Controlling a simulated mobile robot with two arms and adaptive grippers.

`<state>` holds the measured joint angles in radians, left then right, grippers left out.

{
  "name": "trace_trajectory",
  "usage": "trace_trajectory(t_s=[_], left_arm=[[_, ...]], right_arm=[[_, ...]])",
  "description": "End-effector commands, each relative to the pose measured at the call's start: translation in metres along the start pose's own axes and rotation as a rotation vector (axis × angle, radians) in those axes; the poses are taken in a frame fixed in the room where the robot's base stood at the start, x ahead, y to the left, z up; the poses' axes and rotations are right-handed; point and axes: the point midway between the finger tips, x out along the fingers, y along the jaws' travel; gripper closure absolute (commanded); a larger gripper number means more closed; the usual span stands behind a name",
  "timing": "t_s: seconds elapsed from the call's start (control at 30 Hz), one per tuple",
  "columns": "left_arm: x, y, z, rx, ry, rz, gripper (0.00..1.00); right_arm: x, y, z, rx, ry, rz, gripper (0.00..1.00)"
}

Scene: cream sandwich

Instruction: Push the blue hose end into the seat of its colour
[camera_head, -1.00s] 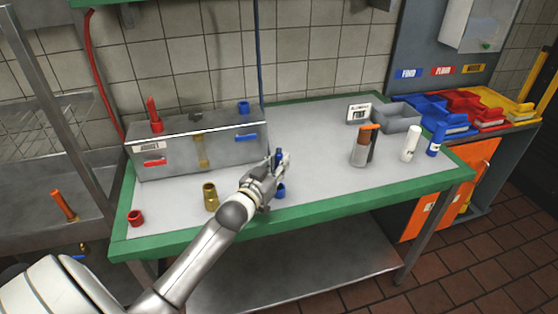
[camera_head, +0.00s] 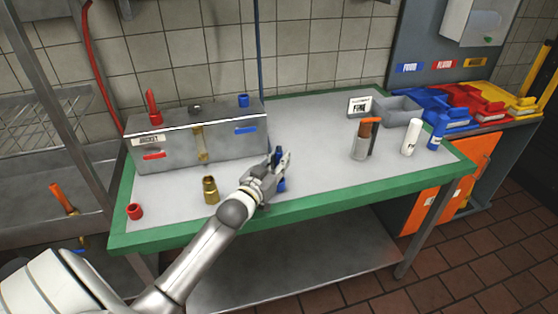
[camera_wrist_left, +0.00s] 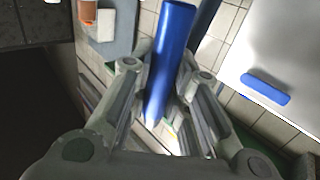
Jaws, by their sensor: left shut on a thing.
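My left gripper (camera_head: 279,162) is shut on a blue hose end (camera_wrist_left: 168,60), a blue cylinder standing between its fingers in the left wrist view. In the head view the held piece (camera_head: 277,153) looks dark blue and small, over the table in front of the steel box's right end. A blue ring-like piece (camera_head: 281,185) shows just beside and below the gripper, partly hidden by it. A blue fitting (camera_head: 243,101) stands on top of the steel box (camera_head: 180,148), above a blue mark (camera_head: 245,130). The held piece is apart from that fitting. My right gripper is not in view.
A red fitting (camera_head: 152,108) stands on the box. A red ring (camera_head: 135,211) and brass fitting (camera_head: 210,191) stand on the green-edged table (camera_head: 318,150). A brown-orange tool (camera_head: 362,140), white bottle (camera_head: 411,137) and blue bottle (camera_head: 437,135) stand at right. The table's middle is clear.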

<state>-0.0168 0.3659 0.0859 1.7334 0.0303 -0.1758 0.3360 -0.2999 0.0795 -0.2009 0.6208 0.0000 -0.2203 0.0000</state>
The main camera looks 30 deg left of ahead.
Motion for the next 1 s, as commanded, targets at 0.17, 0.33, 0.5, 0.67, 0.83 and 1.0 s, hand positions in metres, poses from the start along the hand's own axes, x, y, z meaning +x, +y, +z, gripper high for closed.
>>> trace_trajectory(t_s=[0.17, 0.33, 0.5, 0.67, 0.83, 1.0], left_arm=[[-0.0001, -0.0001, -0.0007, -0.001, 0.001, 0.000, 1.00], [-0.0001, -0.0001, -0.0005, 0.000, 0.001, 0.000, 1.00], [-0.0001, -0.0001, -0.0004, 0.000, 0.001, 0.000, 1.00], [-0.0001, 0.0000, -0.0011, -0.001, 0.000, 0.000, 1.00], [-0.0002, -0.0001, -0.0011, -0.001, 0.000, 0.000, 1.00], [-0.0002, -0.0001, -0.0003, 0.000, 0.000, 0.000, 1.00]], right_arm=[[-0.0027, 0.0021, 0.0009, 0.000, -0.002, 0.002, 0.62], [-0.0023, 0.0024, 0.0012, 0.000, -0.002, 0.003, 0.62], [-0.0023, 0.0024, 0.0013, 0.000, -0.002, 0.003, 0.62], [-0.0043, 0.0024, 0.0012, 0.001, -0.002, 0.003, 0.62], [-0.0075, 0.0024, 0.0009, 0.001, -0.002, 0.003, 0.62], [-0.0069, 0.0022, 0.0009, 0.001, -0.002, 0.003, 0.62]])
